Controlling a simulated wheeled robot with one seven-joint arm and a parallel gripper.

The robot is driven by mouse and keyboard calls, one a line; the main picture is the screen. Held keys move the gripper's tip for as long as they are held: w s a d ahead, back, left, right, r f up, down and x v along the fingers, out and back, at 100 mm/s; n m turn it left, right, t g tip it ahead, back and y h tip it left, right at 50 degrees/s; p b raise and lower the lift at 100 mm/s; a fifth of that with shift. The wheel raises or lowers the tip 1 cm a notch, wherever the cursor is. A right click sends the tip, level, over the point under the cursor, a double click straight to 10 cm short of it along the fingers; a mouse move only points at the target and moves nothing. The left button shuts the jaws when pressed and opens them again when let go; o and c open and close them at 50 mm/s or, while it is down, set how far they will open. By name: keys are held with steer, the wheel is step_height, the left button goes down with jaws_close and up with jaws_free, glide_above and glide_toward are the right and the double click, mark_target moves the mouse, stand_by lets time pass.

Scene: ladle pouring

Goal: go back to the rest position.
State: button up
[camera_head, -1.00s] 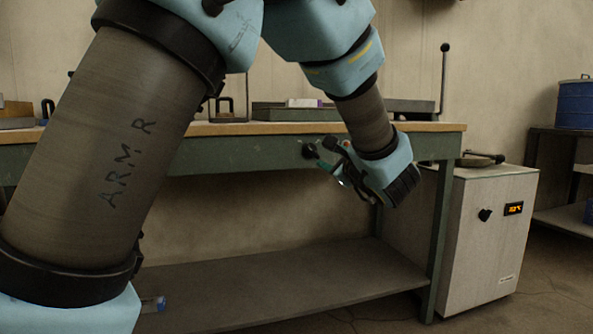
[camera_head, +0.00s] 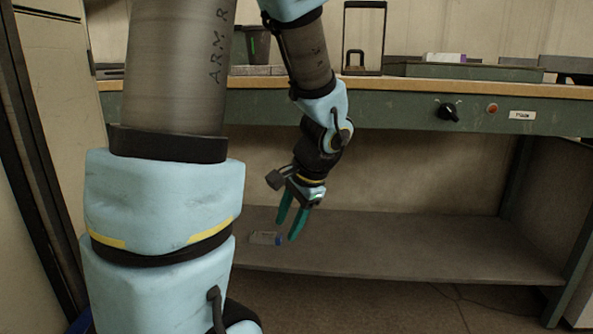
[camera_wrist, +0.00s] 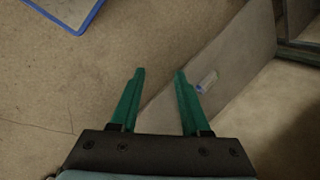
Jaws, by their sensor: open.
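My gripper (camera_head: 288,222) hangs in front of the workbench with its two green fingers pointing down. The fingers are apart and nothing is between them. In the wrist view my gripper (camera_wrist: 158,75) is also open and empty, over the floor and the edge of the lower shelf. My arm runs down the left and middle of the head view.
The workbench (camera_head: 400,113) has a green front with a black knob (camera_head: 448,112) and a red button. Its lower shelf (camera_head: 400,252) holds a small bottle (camera_head: 265,238), also seen in the wrist view (camera_wrist: 207,82). A blue-edged item (camera_wrist: 70,12) lies on the floor.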

steer(key=s+a+f+n+h, duration=0.2)
steer(key=s+a+n+h, duration=0.25)
steer(key=n, duration=0.45)
steer(key=w+d+p+v, duration=0.1)
steer(key=w+p+v, duration=0.1)
steer(key=p+v, duration=1)
steer(key=w+d+r+p+v, duration=0.1)
steer(key=w+p+v, duration=0.2)
steer(key=p+v, duration=1)
steer(key=w+d+r+p+v, duration=0.1)
steer(key=w+p+v, duration=0.1)
steer(key=p+v, duration=1)
steer(key=shift+w+g+y+p, duration=0.2)
steer(key=shift+g+y+p, duration=0.25)
steer(key=shift+p, duration=0.25)
